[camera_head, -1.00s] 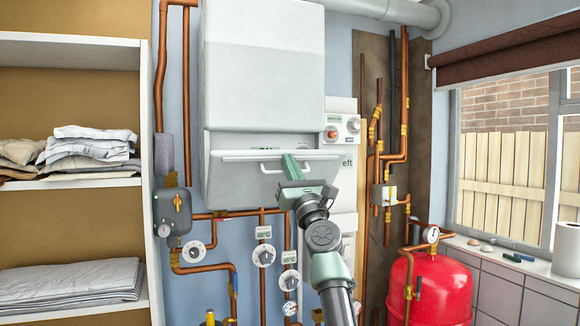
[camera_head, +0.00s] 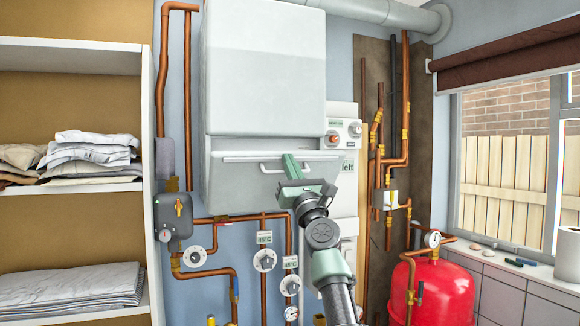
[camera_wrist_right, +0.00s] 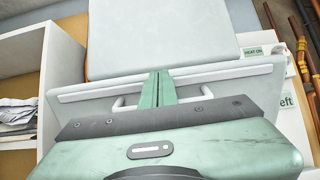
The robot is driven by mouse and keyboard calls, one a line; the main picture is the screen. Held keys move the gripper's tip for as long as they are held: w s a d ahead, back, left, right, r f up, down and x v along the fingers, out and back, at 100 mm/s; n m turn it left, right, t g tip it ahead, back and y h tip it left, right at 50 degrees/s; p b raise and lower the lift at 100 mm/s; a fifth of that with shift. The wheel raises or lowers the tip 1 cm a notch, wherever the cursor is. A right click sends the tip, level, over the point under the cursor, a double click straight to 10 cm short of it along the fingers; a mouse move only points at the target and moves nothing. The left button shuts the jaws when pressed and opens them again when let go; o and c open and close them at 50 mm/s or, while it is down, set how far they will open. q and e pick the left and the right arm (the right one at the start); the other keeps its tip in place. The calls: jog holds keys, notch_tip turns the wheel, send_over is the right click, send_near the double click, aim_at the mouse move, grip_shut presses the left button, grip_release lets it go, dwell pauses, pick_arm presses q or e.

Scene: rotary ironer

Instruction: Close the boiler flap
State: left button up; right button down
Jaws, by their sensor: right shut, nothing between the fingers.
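The boiler flap (camera_head: 240,182) is the white panel with a bar handle (camera_head: 266,170) at the bottom of the white boiler (camera_head: 264,75). It stands nearly upright, with a narrow gap along its top edge below the boiler casing. My right gripper (camera_head: 289,162) is shut and empty, its green fingers in front of the flap's upper middle, at or very near its face. In the right wrist view the fingers (camera_wrist_right: 161,82) overlap the flap (camera_wrist_right: 90,98) between the handle's ends; contact cannot be told for sure. My left gripper is not in view.
Copper pipes with gauges (camera_head: 264,259) run below the boiler. A shelf with folded cloths (camera_head: 90,155) stands at the left. A red tank (camera_head: 440,290) and a window sill are at the right. A control panel with knobs (camera_head: 333,137) is right of the flap.

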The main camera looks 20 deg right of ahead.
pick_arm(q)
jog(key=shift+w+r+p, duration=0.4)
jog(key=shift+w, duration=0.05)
pick_arm(e)
jog(key=shift+x, duration=1.4)
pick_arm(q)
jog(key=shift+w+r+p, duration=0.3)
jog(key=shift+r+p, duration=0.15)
pick_arm(e)
jog(key=shift+x, duration=1.05)
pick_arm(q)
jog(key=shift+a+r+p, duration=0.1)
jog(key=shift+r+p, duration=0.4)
pick_arm(e)
jog(key=shift+x, duration=0.8)
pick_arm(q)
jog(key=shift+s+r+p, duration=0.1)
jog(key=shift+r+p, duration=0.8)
pick_arm(e)
jog(key=shift+w+r+g, duration=0.25)
jog(key=shift+w+g, duration=0.15)
jog(key=shift+w, duration=0.2)
jog(key=shift+w+r+g, duration=0.25)
jog(key=shift+w+g, duration=0.15)
jog(key=shift+w, duration=0.2)
